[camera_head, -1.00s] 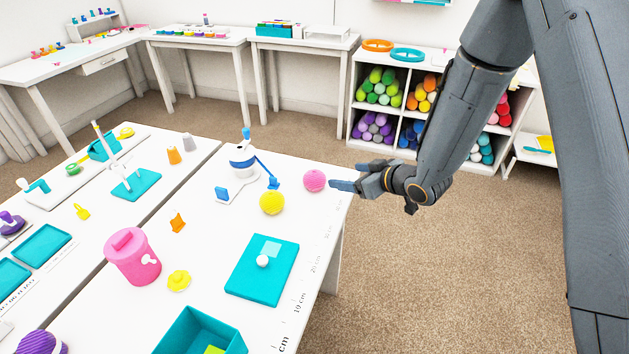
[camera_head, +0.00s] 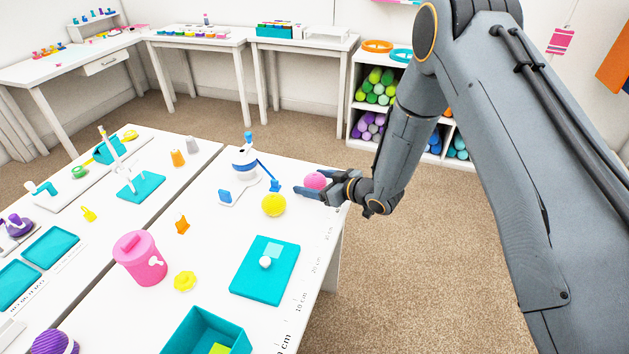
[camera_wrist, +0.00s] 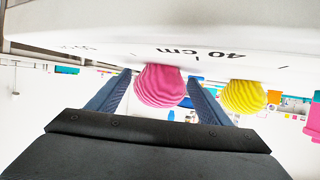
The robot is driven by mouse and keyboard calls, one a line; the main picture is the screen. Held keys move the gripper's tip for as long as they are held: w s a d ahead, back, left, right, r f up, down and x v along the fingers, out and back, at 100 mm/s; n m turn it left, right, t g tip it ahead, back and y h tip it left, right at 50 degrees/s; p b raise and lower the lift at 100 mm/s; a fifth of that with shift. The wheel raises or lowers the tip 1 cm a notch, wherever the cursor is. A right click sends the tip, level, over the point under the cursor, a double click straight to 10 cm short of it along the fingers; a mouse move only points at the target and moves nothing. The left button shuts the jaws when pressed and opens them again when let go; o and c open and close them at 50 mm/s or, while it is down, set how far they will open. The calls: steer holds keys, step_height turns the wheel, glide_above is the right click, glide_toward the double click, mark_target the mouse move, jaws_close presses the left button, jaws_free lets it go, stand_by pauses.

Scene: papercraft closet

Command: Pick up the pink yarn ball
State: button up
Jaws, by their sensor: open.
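The pink yarn ball (camera_head: 315,180) rests on the white table near its far right edge. In the wrist view, which is upside down, the pink yarn ball (camera_wrist: 160,86) shows between the two blue-grey fingers. My gripper (camera_head: 312,191) is open at the table's edge, with its fingers reaching to the ball and partly covering it in the head view. In the wrist view my gripper (camera_wrist: 156,92) has a finger on each side of the ball, with a small gap at the right finger. I cannot tell whether the left finger touches it.
A yellow yarn ball (camera_head: 273,205) sits close by on the table (camera_head: 330,215). A blue and white device (camera_head: 244,160) stands behind it. A teal board (camera_head: 264,270), a pink canister (camera_head: 140,258) and a teal box (camera_head: 207,335) stand nearer. Carpet lies right of the table.

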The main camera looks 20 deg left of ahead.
steer(key=shift+a, duration=0.15)
steer(key=c, duration=1.1)
steer(key=shift+w, duration=0.1)
